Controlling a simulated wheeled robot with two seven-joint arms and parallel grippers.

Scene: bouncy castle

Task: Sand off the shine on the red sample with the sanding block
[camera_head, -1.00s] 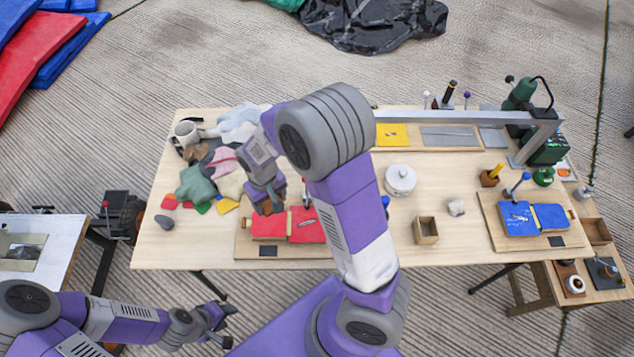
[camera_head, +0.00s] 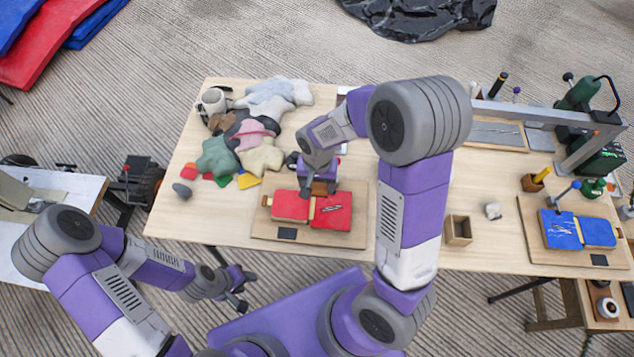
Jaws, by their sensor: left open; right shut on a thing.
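The red sample (camera_head: 330,212) is two red pieces side by side on a wooden board, with a narrow wooden strip between them. The right piece has pale scuff-like marks; the left piece (camera_head: 290,206) looks plain. My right gripper (camera_head: 319,180) is shut on a small brown block, seemingly the sanding block (camera_head: 321,188), at the far edge of the red pieces near their middle. I cannot tell whether the block touches the sample. My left gripper (camera_head: 240,286) is open and empty, in front of the table's near edge.
A blue sample (camera_head: 561,232) lies on another board at the right. A small open wooden box (camera_head: 458,230) stands between. My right arm hides part of the table's middle.

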